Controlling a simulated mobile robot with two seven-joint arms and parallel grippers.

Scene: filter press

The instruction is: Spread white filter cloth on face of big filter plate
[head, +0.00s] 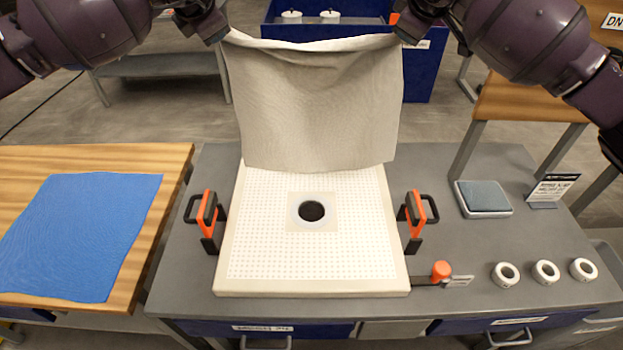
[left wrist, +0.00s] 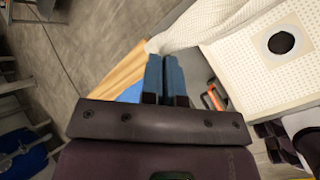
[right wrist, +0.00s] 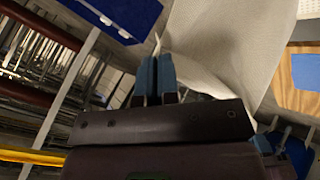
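The white filter cloth (head: 315,105) hangs between my two grippers in the head view, its lower edge over the back part of the big filter plate. The filter plate (head: 260,270) lies flat on the grey bench, its dotted face and central dark hole bare in front of the cloth. My left gripper (left wrist: 165,65) is shut on one upper corner of the cloth (left wrist: 205,25). My right gripper (right wrist: 157,62) is shut on the other upper corner, and the cloth (right wrist: 225,50) also shows in the right wrist view. The cloth hides the plate's back edge.
Orange-and-black clamps (head: 209,220) and (head: 412,220) stand at the plate's left and right sides. An orange knob (head: 441,270), several white rings (head: 506,274) and a grey pad (head: 483,197) lie to the right. A blue cloth (head: 85,235) lies on the wooden table at left.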

